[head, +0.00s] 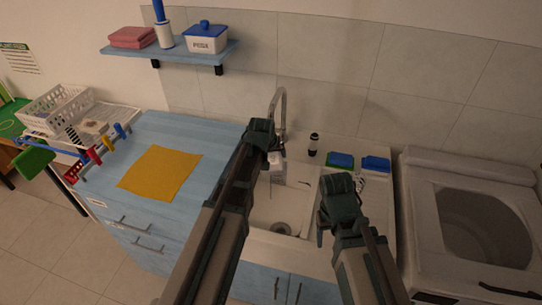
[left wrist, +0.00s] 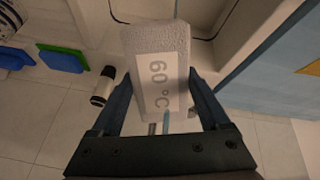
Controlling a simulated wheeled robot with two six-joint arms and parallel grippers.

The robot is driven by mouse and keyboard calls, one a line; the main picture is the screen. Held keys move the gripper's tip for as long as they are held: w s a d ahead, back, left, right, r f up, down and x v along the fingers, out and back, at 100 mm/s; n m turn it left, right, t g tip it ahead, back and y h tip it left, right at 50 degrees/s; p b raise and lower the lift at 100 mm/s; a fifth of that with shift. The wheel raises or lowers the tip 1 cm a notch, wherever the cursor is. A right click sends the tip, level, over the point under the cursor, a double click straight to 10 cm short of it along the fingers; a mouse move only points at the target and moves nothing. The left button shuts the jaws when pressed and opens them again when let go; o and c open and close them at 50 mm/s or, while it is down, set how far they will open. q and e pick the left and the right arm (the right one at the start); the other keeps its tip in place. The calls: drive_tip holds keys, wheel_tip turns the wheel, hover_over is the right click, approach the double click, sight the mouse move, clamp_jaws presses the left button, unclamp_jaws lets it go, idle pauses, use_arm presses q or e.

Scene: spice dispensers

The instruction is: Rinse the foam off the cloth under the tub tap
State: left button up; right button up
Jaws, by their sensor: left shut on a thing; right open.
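My left gripper (head: 268,140) is shut on a small pale grey block (head: 277,158) over the sink tub (head: 262,213), close to the chrome tap (head: 283,100). In the left wrist view the block (left wrist: 182,42) is speckled, with a pale panel reading "60 °C", between the fingers (left wrist: 165,92). A thin line shows below it in the head view; I cannot tell what it is. A flat yellow cloth (head: 160,172) lies on the blue counter. I see no foam on it. My right gripper (head: 338,192) is open and empty at the tub's right side.
A white top-loading washer (head: 470,220) is at right. A white basket (head: 58,108) is at far left. A shelf (head: 170,50) hangs above. The counter around the yellow cloth is clear.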

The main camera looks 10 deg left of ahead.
use_arm(q)
drive_tip(key=shift+a, duration=0.1)
idle(0.4)
drive_tip(key=shift+w+a, duration=0.1)
drive_tip(key=shift+a, duration=0.35)
drive_tip(key=s+a, duration=0.1)
drive_tip(key=s, duration=0.7)
drive_tip(key=shift+a, duration=0.15)
idle(0.5)
idle(1.3)
drive_tip(key=s+r+p, duration=0.4)
drive_tip(key=shift+s+a, duration=0.4)
